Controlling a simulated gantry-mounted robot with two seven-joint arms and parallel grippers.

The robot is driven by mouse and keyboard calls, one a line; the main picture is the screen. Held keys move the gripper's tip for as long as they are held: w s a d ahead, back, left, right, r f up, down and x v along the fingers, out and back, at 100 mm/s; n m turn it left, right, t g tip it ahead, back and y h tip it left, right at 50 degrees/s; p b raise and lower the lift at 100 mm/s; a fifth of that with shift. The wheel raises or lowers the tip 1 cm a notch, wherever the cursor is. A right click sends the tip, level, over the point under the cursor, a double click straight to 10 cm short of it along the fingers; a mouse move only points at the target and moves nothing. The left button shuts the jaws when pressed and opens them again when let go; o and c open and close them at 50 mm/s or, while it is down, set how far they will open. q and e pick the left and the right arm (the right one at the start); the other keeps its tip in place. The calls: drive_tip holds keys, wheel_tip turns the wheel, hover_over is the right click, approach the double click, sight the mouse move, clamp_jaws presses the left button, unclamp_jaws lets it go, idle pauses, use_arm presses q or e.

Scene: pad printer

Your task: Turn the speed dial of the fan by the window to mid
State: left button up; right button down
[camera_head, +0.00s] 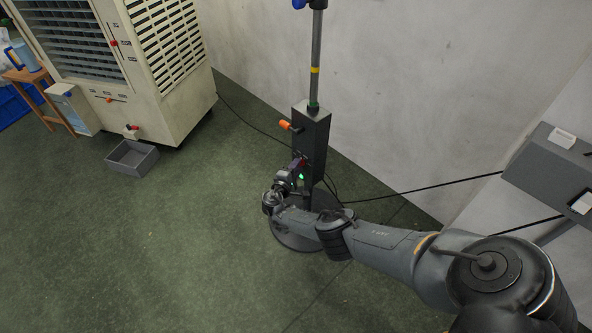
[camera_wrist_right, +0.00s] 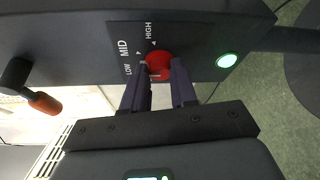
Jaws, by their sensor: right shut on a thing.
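The fan's dark control box (camera_head: 313,125) stands on a pole above a round base at the middle of the head view. In the right wrist view its panel (camera_wrist_right: 175,35) carries a red dial (camera_wrist_right: 159,64) with LOW, MID and HIGH printed around it. My right gripper (camera_head: 299,166) is at the lower front of the box. In the wrist view its two dark fingers (camera_wrist_right: 160,70) lie on either side of the dial, shut on it. They hide part of the dial, and I cannot tell which label it points to. My left gripper is not in view.
An orange-tipped lever (camera_head: 285,125) sticks out from the box's side, and a green lamp (camera_wrist_right: 227,60) is beside the dial. Cables run over the floor behind. A large cooler (camera_head: 160,70) and a grey bin (camera_head: 132,158) stand left. The floor between is clear.

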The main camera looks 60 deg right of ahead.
drive_tip(key=shift+f+m+h+b, duration=0.15)
drive_tip(key=shift+m+h+b, duration=0.35)
drive_tip(key=shift+m+b, duration=0.9)
drive_tip(key=shift+f+m+h+b, duration=0.1)
drive_tip(key=shift+m+h+b, duration=0.4)
drive_tip(key=shift+m+b, duration=0.9)
drive_tip(key=c, duration=0.9)
unclamp_jaws()
drive_tip(key=shift+a, duration=0.1)
